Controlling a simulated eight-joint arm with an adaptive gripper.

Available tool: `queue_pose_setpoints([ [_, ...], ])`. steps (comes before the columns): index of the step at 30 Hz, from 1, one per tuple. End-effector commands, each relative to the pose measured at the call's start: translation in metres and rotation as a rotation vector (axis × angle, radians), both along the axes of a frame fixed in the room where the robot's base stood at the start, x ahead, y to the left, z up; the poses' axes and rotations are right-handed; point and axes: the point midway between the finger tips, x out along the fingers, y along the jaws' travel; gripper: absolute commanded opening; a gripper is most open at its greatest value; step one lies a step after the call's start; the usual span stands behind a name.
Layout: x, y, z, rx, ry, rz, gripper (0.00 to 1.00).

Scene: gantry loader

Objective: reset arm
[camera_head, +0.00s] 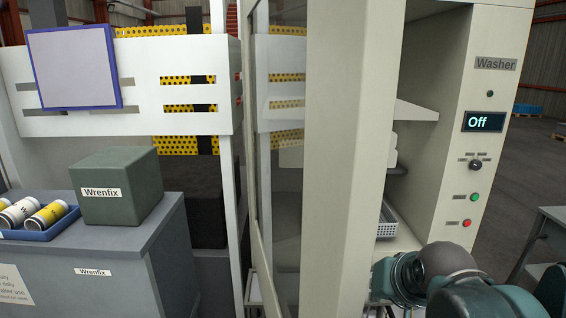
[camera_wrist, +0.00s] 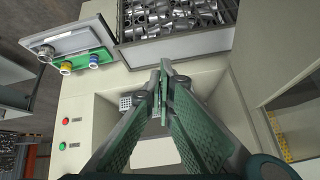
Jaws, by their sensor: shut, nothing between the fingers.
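My gripper (camera_wrist: 164,70) shows in the wrist view with its two green fingers meeting at the tips, shut and empty. It is in front of the washer's opening. In the head view my teal arm reaches in at the lower right, and the gripper itself is hidden there. The washer (camera_head: 463,30) is a beige cabinet with its display (camera_head: 484,121) reading "Off". Its door (camera_head: 335,150) stands open toward me. A grey perforated basket (camera_head: 387,218) sits low inside, partly hidden by the door.
A green Wrenfix box (camera_head: 115,190) and a blue tray (camera_head: 55,228) of cans stand on a grey cabinet at left. The open door edge is close to my arm.

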Motion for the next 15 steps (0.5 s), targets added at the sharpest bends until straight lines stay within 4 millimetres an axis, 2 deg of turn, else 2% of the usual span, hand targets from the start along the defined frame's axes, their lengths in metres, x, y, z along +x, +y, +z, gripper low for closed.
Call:
queue_pose_setpoints([
  [3, -0.026, 0.002, -0.011, -0.037, 0.012, 0.04, 0.0],
  [9, -0.064, 0.003, -0.03, -0.095, 0.035, 0.105, 0.0],
  [15, -0.087, 0.003, -0.042, -0.134, 0.049, 0.148, 0.0],
])
